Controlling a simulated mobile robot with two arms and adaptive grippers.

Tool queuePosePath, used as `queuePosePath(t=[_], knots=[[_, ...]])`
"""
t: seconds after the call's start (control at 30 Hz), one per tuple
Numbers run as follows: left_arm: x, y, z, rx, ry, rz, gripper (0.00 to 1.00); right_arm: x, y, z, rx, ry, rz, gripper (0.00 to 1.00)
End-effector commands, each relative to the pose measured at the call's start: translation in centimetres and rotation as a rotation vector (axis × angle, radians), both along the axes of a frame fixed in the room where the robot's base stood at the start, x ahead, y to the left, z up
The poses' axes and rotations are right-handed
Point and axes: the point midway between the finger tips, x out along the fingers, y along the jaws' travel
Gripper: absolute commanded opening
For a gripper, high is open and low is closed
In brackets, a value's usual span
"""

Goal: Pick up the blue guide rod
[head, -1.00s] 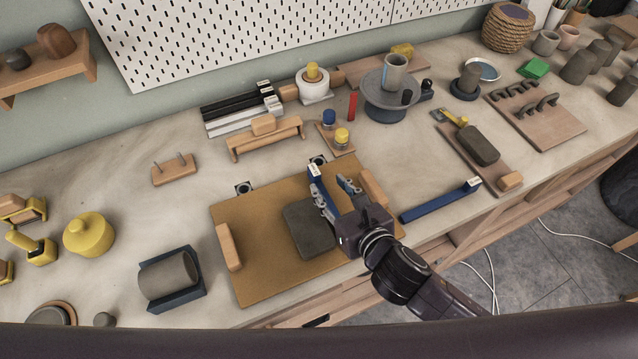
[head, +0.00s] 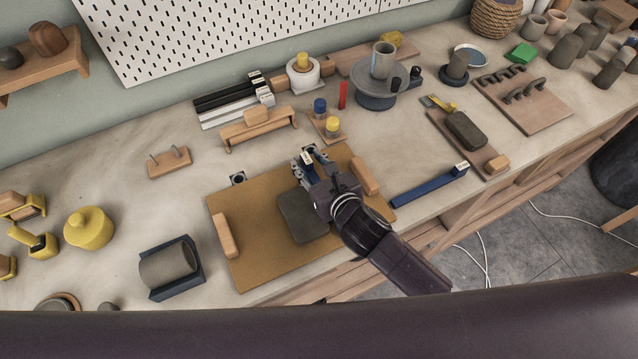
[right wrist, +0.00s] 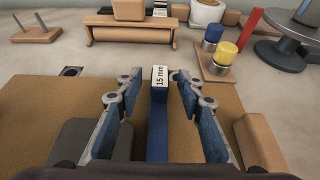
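A blue guide rod (right wrist: 157,115) with a white "15 mm" label at its far end lies over the tan mat (right wrist: 45,100). In the right wrist view it is between the two fingers of my right gripper (right wrist: 157,108), with a gap on each side. The gripper is open around it. In the head view my right gripper (head: 312,165) covers most of this rod and only its label end shows clearly. Another blue rod (head: 430,186) with a white label lies on the table at the right of the mat. My left gripper is not in view.
A dark grey block (head: 302,218) lies on the mat near my right gripper, with wooden blocks (head: 226,236) at the mat's sides. A small stand with blue and yellow capped cylinders (head: 333,124) is behind it.

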Motion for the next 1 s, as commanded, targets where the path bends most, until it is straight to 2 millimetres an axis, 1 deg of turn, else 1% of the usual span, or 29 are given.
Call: queuePosePath(t=[0.03, 0.2, 0.3, 0.6, 0.73, 0.87, 0.97, 1.0], knots=[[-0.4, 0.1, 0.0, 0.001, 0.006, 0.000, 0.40, 0.0, 0.0, 0.0, 0.000, 0.000, 0.000, 0.27], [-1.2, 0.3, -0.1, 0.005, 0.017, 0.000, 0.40, 0.0, 0.0, 0.0, 0.000, 0.000, 0.000, 0.09], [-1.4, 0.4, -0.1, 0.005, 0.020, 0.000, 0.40, 0.0, 0.0, 0.0, 0.000, 0.000, 0.000, 0.00], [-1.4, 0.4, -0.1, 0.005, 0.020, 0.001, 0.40, 0.0, 0.0, 0.1, 0.000, -0.001, 0.000, 0.00], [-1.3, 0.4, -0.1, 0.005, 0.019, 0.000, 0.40, 0.0, 0.0, 0.7, 0.001, -0.003, 0.001, 0.00], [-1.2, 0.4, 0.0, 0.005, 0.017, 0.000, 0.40, 0.1, 0.0, 2.2, 0.001, -0.005, 0.002, 0.00], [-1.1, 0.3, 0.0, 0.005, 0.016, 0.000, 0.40, 0.1, 0.0, 4.3, 0.000, -0.009, 0.002, 0.00], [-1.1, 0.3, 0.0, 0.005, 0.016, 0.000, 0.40, 0.1, 0.0, 5.3, 0.000, -0.010, 0.002, 0.00]])
